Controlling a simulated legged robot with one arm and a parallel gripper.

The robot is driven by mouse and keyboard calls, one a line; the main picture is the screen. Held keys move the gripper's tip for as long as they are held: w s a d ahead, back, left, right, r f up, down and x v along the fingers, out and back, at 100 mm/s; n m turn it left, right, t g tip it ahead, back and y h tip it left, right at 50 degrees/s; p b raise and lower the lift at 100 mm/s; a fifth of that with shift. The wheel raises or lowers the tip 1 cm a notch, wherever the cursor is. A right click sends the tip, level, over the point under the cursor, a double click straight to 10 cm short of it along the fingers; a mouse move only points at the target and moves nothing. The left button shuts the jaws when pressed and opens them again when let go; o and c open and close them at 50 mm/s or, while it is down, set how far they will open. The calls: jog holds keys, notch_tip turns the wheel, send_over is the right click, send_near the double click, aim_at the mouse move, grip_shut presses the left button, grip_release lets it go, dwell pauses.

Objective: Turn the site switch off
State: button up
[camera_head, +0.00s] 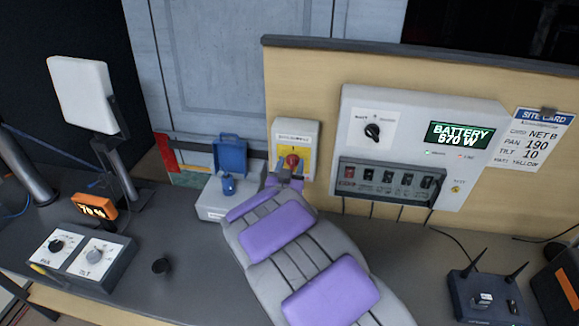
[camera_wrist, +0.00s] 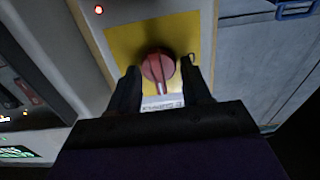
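The site switch looks to be the red rotary knob (camera_wrist: 157,64) on a yellow plate (camera_wrist: 122,42) in a pale box (camera_head: 307,131). In the head view the red knob (camera_head: 292,160) shows just beyond my gripper (camera_head: 287,175). In the wrist view my gripper (camera_wrist: 160,72) has one dark finger on each side of the knob, with small gaps visible. It looks open around the knob, not clamped. The knob's grip ridge points toward my gripper's palm. My arm hides the area below the box, and the plate's lettering is too small to read.
A battery panel (camera_head: 390,115) with a dial and a row of switches is right of the box. A blue-lidded case (camera_head: 215,203) stands at left. A pan/tilt control box (camera_head: 83,257) and a router (camera_head: 485,295) are on the desk. A red lamp (camera_wrist: 99,9) glows near the knob.

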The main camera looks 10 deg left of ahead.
jog(key=shift+d+r, duration=0.1)
jog(key=shift+d, duration=0.15)
jog(key=shift+c, duration=0.6)
jog(key=shift+s+a, duration=0.1)
jog(key=shift+a, duration=0.2)
jog(key=c, duration=0.5)
